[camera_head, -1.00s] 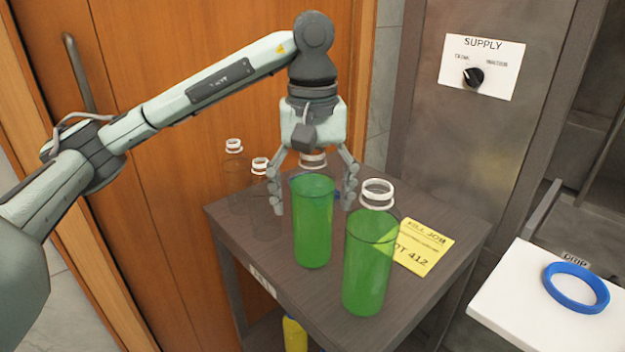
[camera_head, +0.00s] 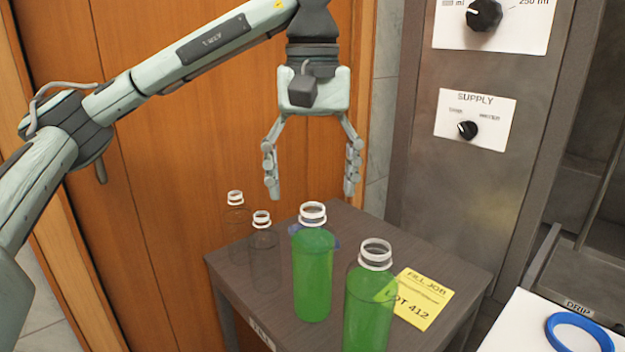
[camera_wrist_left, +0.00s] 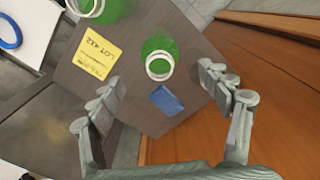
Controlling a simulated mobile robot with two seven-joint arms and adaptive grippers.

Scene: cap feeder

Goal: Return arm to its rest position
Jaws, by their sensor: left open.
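My left gripper (camera_head: 312,178) is open and empty, pointing down above the small dark table (camera_head: 225,262) in the head view. Its fingers are apart and clear of the bottles. A green-filled bottle (camera_head: 312,275) with a white neck ring stands upright below it. A second green-filled bottle (camera_head: 370,310) stands nearer on the right. Two clear empty bottles (camera_head: 265,260) (camera_head: 236,220) stand at the table's left side. In the left wrist view the open fingers (camera_wrist_left: 165,105) frame a blue patch (camera_wrist_left: 165,100) on the table, beside a green bottle (camera_wrist_left: 160,58). My right gripper is not in view.
A yellow job card (camera_head: 422,297) lies on the table. A grey cabinet with a supply knob (camera_head: 467,130) and a larger knob (camera_head: 484,14) stands behind at the right. A blue ring (camera_head: 580,334) lies on a white surface at lower right. A wooden door (camera_head: 180,150) is behind my arm.

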